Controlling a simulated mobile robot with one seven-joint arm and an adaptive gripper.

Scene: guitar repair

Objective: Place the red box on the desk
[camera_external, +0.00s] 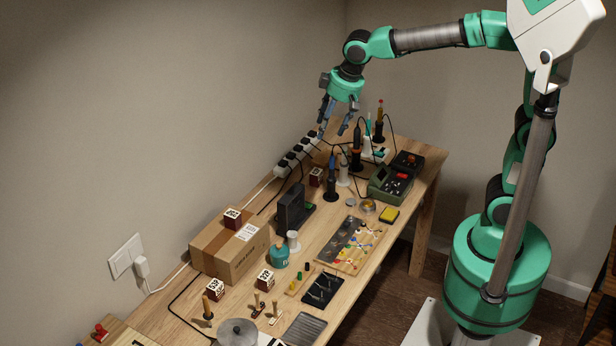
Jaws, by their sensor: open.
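Several small dark red boxes with white print are in view. One red box (232,218) sits on top of a brown cardboard box (222,257). Two more red boxes, one front right (265,279) and one front left (215,290), stand on the wooden desk (165,316) in front of the cardboard box. A further red box (316,177) stands farther back, near the power strip. My gripper (333,128) is open and empty, pointing down above the back part of the desk, away from the cardboard box.
A power strip (297,154) runs along the wall. Upright tools, a green device (390,184), a black stand (291,206) and a teal jar (279,256) crowd the desk. A tool mat (349,246) and black trays lie along the right edge. Little desk surface is bare.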

